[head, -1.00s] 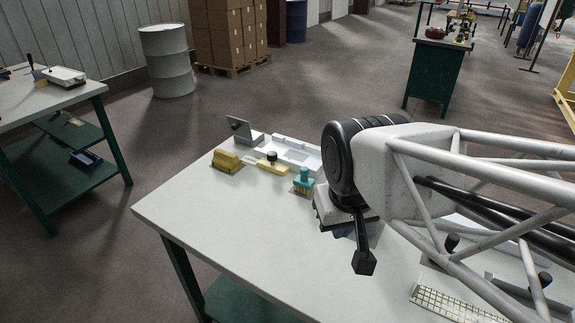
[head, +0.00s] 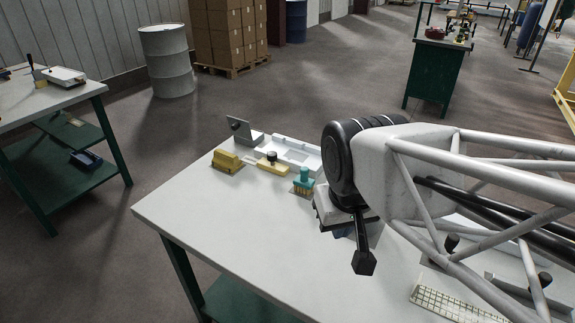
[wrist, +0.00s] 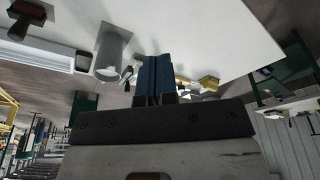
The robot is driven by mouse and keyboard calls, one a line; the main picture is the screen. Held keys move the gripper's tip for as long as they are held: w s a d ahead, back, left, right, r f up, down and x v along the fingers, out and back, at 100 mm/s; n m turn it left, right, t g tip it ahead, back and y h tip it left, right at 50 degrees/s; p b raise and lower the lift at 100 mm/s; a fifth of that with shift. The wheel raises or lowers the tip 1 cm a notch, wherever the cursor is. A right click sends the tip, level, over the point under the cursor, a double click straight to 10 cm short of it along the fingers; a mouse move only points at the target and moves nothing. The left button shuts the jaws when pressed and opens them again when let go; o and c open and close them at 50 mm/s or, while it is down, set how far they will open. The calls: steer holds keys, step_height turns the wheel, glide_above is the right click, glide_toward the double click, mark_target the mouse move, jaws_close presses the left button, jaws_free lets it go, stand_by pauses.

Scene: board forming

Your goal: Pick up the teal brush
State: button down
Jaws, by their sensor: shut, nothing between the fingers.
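The teal brush (head: 303,177) stands upright on the white table, bristles down, just left of my arm's wrist in the head view. It has a teal knob and block with tan bristles. My gripper (wrist: 155,62) shows in the wrist view as two dark blue fingers side by side, shut with nothing between them. In the head view my wrist hides most of the gripper, so its exact distance from the brush cannot be told. I cannot make out the brush in the wrist view; the fingers may cover it.
Near the brush are a yellow block-like brush (head: 227,162), a yellow tool with a dark knob (head: 271,163), a white tray (head: 293,149) and a metal plate stand (head: 242,131). A grey cylinder (wrist: 107,62) stands close to the fingers. The table's front left (head: 200,208) is clear.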

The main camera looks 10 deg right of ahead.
steer(key=c, duration=0.8)
jaws_free()
steer(key=shift+w, duration=0.1)
steer(key=m+g, duration=0.3)
steer(key=m, duration=2.1)
glide_above(304, 168)
step_height(304, 168, down, 12)
steer(key=shift+f, duration=0.15)
steer(key=shift+w+f, duration=0.1)
steer(key=shift+f, duration=0.05)
